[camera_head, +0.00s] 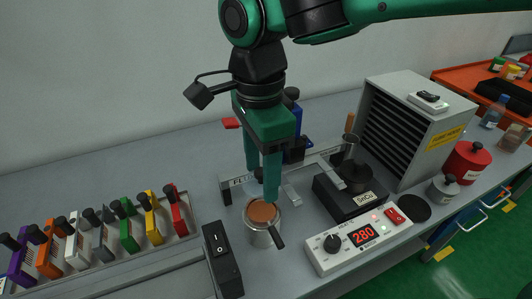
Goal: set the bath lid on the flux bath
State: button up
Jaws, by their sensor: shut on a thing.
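The flux bath (263,212) is a round metal cup with an amber-brown surface inside its rim, in front of a plate marked "FL". A black handle (277,236) sticks out at its front. My green gripper (262,188) points down just behind and over the bath's back rim. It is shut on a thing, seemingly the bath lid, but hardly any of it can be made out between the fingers. I cannot tell whether the held thing touches the bath.
A heater box reading 280 (362,236) and a black SnCu pot (350,198) stand right of the bath. A black switch box (222,262) is at its front left. A rack of coloured clips (130,225) lies further left. A grey louvred unit (408,128) stands behind right.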

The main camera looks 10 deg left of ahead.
jog(key=shift+f, duration=3.05)
jog(key=shift+s+f, duration=0.1)
jog(key=shift+f, duration=0.25)
jog(key=o, duration=1.6)
jog(key=shift+r, duration=3.5)
